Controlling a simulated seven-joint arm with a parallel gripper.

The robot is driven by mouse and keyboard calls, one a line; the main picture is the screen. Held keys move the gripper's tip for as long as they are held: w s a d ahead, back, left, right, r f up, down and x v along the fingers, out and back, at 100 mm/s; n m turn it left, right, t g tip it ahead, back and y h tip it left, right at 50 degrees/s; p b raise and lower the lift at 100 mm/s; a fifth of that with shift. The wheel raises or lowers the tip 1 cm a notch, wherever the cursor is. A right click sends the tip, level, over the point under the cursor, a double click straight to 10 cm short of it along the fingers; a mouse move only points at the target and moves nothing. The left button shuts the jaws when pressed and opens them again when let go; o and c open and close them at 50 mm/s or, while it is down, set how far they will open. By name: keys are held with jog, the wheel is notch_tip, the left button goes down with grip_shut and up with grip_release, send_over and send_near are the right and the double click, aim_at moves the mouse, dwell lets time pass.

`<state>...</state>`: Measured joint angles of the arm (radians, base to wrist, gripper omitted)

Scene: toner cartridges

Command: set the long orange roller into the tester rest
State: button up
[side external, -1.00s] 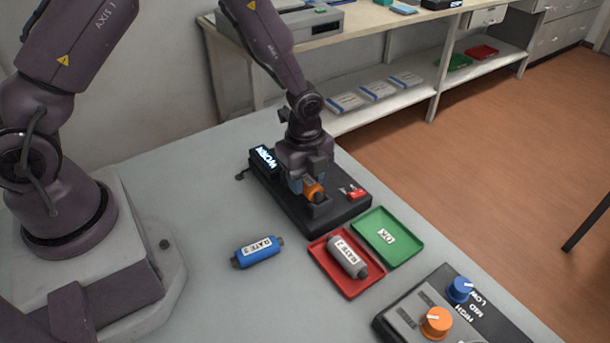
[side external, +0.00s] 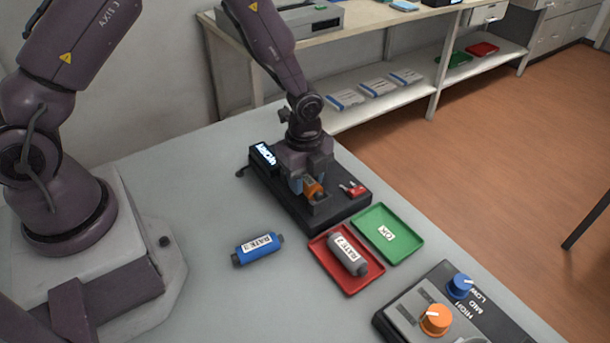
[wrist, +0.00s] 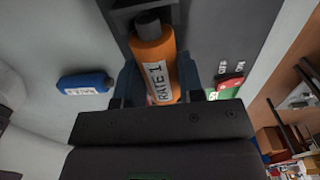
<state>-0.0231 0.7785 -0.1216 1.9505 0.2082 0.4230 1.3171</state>
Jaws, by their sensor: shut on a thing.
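The orange roller (side external: 312,189) is between the fingers of my gripper (side external: 308,183), which is shut on it. In the wrist view the orange roller (wrist: 153,60) shows a label reading RATE 1 and a dark end cap. The black tester (side external: 290,205) lies under my gripper. The roller is at the tester's rest (side external: 321,206), with its near end cap at the dark block there. I cannot tell whether it is fully seated. My gripper hides the roller's far end.
A blue roller (side external: 258,249) lies on the table left of the red tray (side external: 360,284), which holds a grey roller (side external: 347,256). A green tray (side external: 408,247) marked OK is empty. A red switch (side external: 353,189) is on the tester. A knob panel (side external: 410,305) stands at front right.

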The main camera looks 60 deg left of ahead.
jog(key=shift+f, duration=0.2)
dwell(0.5)
jog(key=o, duration=1)
jog(key=shift+r, duration=2.35)
